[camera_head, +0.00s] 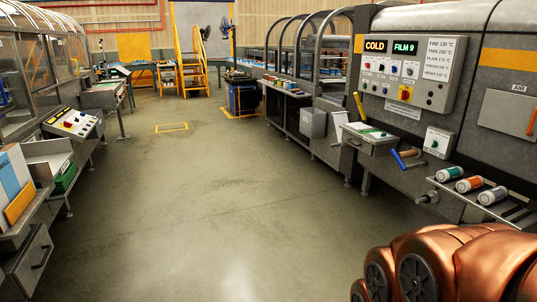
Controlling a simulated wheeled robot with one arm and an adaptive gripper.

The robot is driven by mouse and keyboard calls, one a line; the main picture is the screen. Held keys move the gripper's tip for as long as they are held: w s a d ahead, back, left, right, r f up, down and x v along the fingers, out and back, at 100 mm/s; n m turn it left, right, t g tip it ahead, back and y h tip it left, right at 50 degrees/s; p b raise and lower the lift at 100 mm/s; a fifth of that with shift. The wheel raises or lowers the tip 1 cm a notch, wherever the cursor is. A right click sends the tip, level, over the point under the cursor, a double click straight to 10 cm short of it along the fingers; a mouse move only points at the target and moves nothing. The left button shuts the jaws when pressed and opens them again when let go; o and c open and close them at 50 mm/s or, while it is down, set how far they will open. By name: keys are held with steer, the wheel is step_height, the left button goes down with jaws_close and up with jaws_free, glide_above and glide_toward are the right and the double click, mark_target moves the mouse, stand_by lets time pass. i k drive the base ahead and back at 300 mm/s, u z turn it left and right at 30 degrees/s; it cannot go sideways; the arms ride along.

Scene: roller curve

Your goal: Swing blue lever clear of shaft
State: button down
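A blue lever (398,160) shows at the right, on the front of the grey machine (480,140), just below a metal box-like tray (371,138). It slants from upper left to lower right. A short tan cylindrical piece (410,154) lies right beside it and may be the shaft end; I cannot tell whether the lever touches it or crosses in front of it. My copper-coloured arm fills the lower right corner.
Several rollers with coloured bands (469,184) lie on a rack right of the lever. A yellow lever (359,105) stands above the tray. A control panel (410,70) reads COLD and FILM 9. The floor (220,210) between the machine and the left benches is clear.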

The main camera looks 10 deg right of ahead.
mark_target(403, 167)
steer(key=u, duration=0.05)
steer(key=i, duration=1.75)
steer(key=z, duration=0.3)
steer(key=i, duration=1.85)
steer(key=z, duration=0.65)
steer(key=i, duration=1.45)
steer(key=z, duration=0.4)
